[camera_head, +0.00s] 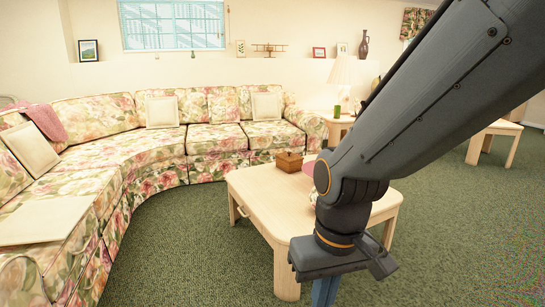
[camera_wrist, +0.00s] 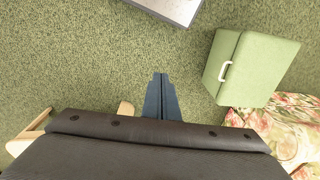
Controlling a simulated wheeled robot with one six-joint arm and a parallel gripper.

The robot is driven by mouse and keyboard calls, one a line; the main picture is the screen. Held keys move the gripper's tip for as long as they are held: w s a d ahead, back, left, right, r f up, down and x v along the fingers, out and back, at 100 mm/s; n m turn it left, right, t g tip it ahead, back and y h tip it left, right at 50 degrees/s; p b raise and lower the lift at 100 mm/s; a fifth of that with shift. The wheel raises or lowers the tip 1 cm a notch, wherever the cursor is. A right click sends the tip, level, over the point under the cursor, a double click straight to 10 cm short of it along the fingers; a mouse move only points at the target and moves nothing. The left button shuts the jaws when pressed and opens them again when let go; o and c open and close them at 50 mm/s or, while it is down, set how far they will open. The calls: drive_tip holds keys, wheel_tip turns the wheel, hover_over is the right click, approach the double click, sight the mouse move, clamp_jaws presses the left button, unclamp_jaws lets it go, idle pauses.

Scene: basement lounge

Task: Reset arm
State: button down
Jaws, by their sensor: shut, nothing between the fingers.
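My arm reaches in from the upper right of the head view and bends down in front of the coffee table. My gripper (camera_head: 325,292) points down at the bottom of the head view, its tips cut off by the picture's edge. In the wrist view my gripper (camera_wrist: 160,78) shows as two blue-grey fingers close together, shut and empty, over green carpet. My arm hides the right part of the coffee table (camera_head: 262,207) in the head view.
A wooden box (camera_head: 289,162) sits on the coffee table. A floral sectional sofa (camera_head: 158,146) curves along the left and back. A lamp (camera_head: 340,77) stands on a side table. A green cabinet-like block (camera_wrist: 262,68) and a grey object (camera_wrist: 178,8) are near my fingers' view. Carpet between is clear.

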drive_tip(key=s+d+r+m+p, duration=0.2)
drive_tip(key=d+r+p, duration=0.9)
drive_tip(key=p, duration=0.6)
wheel_tip(320, 180, up, 3)
drive_tip(key=shift+s+f+m+h, duration=0.1)
drive_tip(key=shift+s+m+h, duration=0.1)
drive_tip(key=shift+m+h, duration=0.25)
drive_tip(key=shift+a, duration=0.1)
